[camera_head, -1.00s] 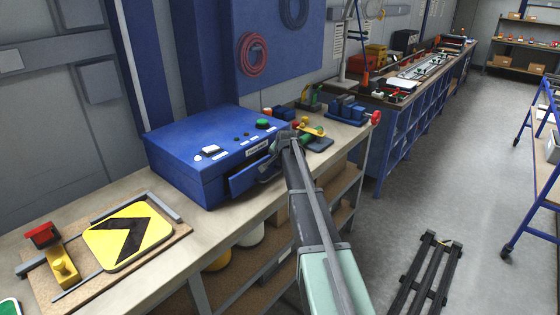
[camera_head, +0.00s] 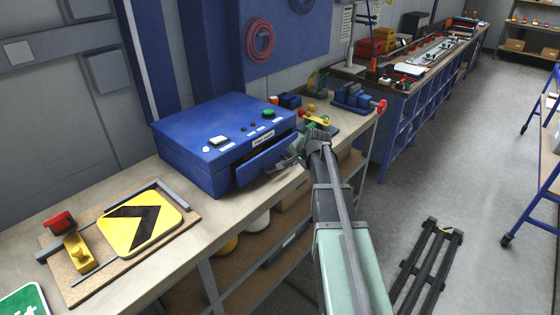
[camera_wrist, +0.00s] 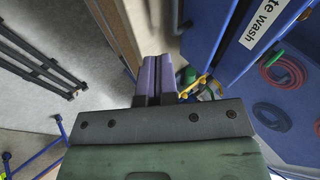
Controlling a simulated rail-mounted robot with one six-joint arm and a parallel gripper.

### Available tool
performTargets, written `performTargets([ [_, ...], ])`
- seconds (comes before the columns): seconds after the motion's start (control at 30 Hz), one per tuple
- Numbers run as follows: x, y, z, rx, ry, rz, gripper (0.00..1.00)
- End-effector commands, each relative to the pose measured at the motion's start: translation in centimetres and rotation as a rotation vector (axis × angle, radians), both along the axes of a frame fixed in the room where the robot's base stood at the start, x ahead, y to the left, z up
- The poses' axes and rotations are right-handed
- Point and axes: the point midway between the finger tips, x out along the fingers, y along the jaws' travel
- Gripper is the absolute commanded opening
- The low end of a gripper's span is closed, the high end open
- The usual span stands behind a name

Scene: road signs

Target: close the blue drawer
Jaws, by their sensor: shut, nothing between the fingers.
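The blue drawer (camera_head: 266,162) sits in the front of a blue box (camera_head: 190,150) on the workbench and stands partly pulled out. A label shows on the box above it. In the wrist view the blue box with its label (camera_wrist: 262,22) fills the upper right, and the drawer front (camera_wrist: 201,32) seems to show at its left. My gripper (camera_head: 290,153) is shut and empty, just in front of the drawer at its right end. Its two closed fingers (camera_wrist: 158,80) show in the wrist view. I cannot tell whether they touch the drawer.
A yellow sign with a black chevron (camera_head: 140,222) lies on a board at the left of the bench. A yellow and green clamp-like item (camera_head: 316,119) and a blue vise (camera_head: 352,98) stand right of the box. Open floor (camera_head: 440,180) lies right of the bench.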

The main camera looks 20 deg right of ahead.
Motion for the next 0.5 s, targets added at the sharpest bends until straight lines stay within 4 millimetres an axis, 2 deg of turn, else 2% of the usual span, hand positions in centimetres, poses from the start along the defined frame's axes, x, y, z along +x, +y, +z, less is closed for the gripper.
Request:
performTargets([
  [0.03,-2.1,2.1,-1.0,0.099,-0.026,0.014,0.0],
  [0.1,-3.2,4.4,-0.1,0.222,-0.06,0.043,0.0],
  [0.17,-3.3,5.6,0.7,0.285,-0.078,0.064,0.0],
  [0.33,-2.9,6.0,0.6,0.305,-0.081,0.082,0.0],
  [0.5,-1.5,6.5,-1.2,0.303,-0.082,0.083,0.0],
])
